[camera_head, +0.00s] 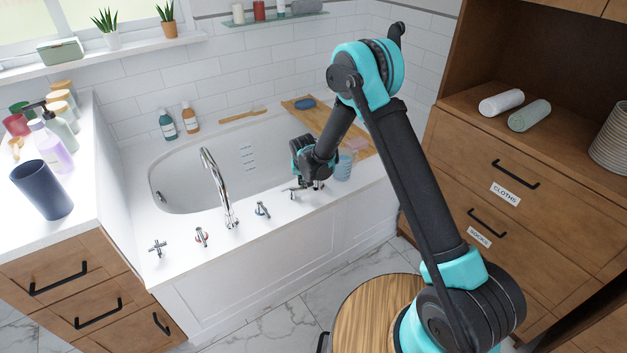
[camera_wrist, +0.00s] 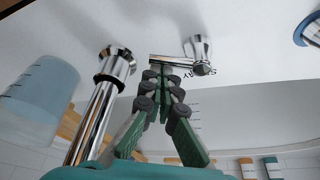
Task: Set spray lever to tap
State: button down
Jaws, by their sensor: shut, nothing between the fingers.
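A chrome lever (camera_wrist: 201,52) with a thin bar and a rounded hub stands on the white tub deck in the wrist view. Dark printed lettering beside it is partly covered by my fingers; it seems to read SPRAY. My gripper (camera_wrist: 160,72) is shut and empty, its green fingertips at the thin bar; I cannot tell whether they touch it. In the head view my gripper (camera_head: 317,184) hangs low over the tub's front deck, just right of the chrome lever (camera_head: 294,190). The lever's exact setting cannot be told.
A chrome tube (camera_wrist: 104,92) with a black collar stands beside my fingers. A blue cup (camera_head: 343,167) is right of my gripper.

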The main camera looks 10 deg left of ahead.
jog(key=m, duration=0.1)
jog(key=s+m+h, duration=0.1)
jog(key=shift+d+m, duration=0.3)
jog(key=shift+m, duration=0.1)
jog(key=m, duration=0.1)
jog(key=s+m, duration=0.1)
jog(key=shift+d+m+h, duration=0.15)
jog(key=shift+m+h, duration=0.25)
jog(key=m, duration=0.2)
jog(key=s+m+h, duration=0.1)
jog(key=s+m, duration=0.1)
jog(key=m, duration=0.1)
jog(key=shift+s+a+m+g+h, duration=0.2)
jog(key=shift+m+g+h, duration=0.1)
jog(key=shift+h, duration=0.1)
jog(key=shift+s, duration=0.15)
jog(key=shift+s+a, duration=0.1)
jog(key=shift+a, duration=0.05)
jog(key=shift+w+d+r, duration=0.1)
jog(key=shift+w+d, duration=0.2)
jog(key=shift+w+d+r, duration=0.25)
jog(key=shift+w+d, duration=0.75)
jog(key=shift+w, duration=0.05)
jog(key=v, duration=1)
jog(key=shift+w, duration=0.15)
